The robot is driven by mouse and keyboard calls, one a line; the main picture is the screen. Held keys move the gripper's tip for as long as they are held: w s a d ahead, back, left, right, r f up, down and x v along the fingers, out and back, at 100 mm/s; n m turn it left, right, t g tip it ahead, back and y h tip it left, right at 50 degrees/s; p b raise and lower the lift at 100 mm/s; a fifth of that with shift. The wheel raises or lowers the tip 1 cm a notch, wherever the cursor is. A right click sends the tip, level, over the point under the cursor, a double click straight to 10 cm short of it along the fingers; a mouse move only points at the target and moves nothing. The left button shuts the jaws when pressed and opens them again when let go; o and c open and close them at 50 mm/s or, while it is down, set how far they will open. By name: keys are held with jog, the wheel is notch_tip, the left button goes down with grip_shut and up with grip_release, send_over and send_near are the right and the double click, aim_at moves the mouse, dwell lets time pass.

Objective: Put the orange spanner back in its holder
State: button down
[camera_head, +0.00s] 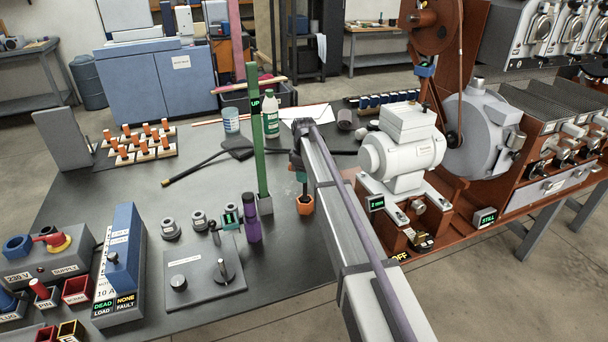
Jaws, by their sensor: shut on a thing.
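My gripper (303,180) is above the dark bench, right of the green post, at the end of my arm. It is shut on a small upright tool with an orange lower end (305,204), which I take to be the orange spanner. My gripper and arm hide its upper part. I cannot tell whether its lower end touches the bench. I cannot make out for sure which thing is its holder.
The tall green post (257,140) on a grey block, a purple tool (252,230) and a grey plate with pegs (203,280) stand to the left. A white motor (402,155) is to the right. A black hose (205,163) lies behind.

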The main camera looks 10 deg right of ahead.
jog(key=shift+f+b, duration=1.3)
jog(key=shift+f, duration=0.1)
jog(key=c, duration=0.8)
grip_release()
notch_tip(320, 180, up, 11)
jog(key=p, duration=1.1)
jog(key=shift+r, duration=0.1)
jog(key=shift+f, duration=0.2)
